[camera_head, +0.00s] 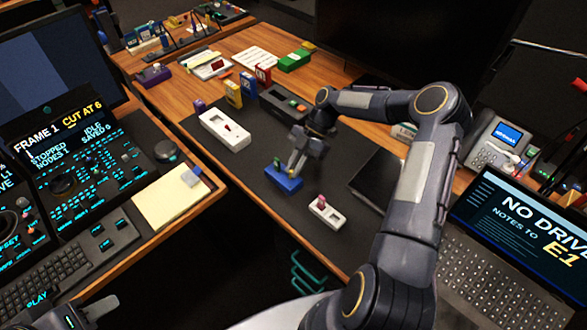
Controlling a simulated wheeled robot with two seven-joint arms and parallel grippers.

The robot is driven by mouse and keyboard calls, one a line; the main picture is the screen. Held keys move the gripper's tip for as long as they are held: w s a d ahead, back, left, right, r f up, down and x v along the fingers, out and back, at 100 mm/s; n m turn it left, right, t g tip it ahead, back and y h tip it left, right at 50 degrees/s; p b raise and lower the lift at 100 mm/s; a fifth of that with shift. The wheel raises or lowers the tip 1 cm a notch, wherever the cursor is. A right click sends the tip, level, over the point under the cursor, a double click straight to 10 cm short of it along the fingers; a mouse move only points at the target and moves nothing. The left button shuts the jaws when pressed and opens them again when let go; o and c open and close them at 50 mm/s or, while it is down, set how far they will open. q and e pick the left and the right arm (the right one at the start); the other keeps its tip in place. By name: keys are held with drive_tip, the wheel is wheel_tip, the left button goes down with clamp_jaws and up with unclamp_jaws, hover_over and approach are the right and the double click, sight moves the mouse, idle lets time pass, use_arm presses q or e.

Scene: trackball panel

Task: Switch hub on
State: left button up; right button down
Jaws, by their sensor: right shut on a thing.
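No label I can read marks the hub. A small blue box (284,181) with small raised parts on top lies on the dark desk mat. My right gripper (292,170) points down at the blue box, its fingers shut at the box's top; the exact part between them is too small to make out. A white box with a red switch (224,130) lies to the left. A smaller white block with a pinkish-red knob (327,212) lies nearer the front. A dark part at the bottom left edge seems to be my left gripper (72,316), mostly cut off.
A dark box (283,103), a yellow box (233,94) and a red box (263,75) stand behind on the mat (257,155). A black book or pad (378,178) lies right of my gripper. A laptop (500,250) and a phone (497,145) are at right, consoles at left.

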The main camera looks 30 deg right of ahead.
drive_tip(key=shift+y, duration=0.3)
drive_tip(key=c, duration=1.4)
unclamp_jaws()
drive_tip(key=shift+d, duration=0.1)
drive_tip(key=b+v, duration=0.1)
drive_tip(key=v, duration=0.6)
drive_tip(key=shift+d+r, duration=0.2)
drive_tip(key=shift+r, duration=0.05)
drive_tip(key=shift+w, duration=0.15)
